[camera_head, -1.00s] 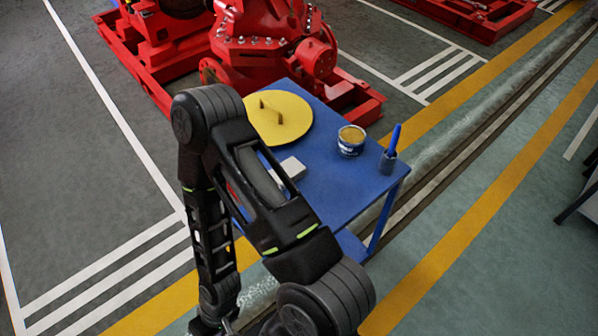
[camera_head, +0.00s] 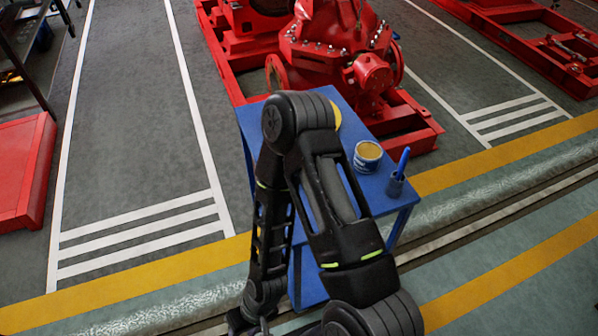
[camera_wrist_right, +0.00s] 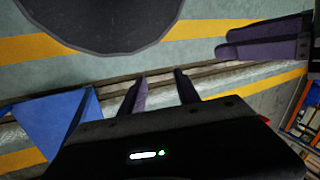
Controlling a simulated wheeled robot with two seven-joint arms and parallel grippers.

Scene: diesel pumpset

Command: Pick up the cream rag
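I cannot see a cream rag in any current view. The blue table (camera_head: 392,207) stands in the middle of the head view, and my bent arm covers much of its top. A corner of blue, likely this table, shows at the left of the right wrist view (camera_wrist_right: 45,122). My right gripper (camera_wrist_right: 162,75) has its two dark fingers apart with nothing between them, clear of the blue surface. Its fingertips are not distinguishable in the head view. Two tapered purple-grey pieces at the right of the wrist view look like fingers of my left gripper (camera_wrist_right: 265,37); their opening is unclear.
An open tin (camera_head: 367,157) and a blue cup holding a blue-handled tool (camera_head: 397,180) stand on the table's right side. A yellow disc's edge (camera_head: 337,117) peeks past my arm. A red pump (camera_head: 335,45) stands behind. Floor left of the table is clear.

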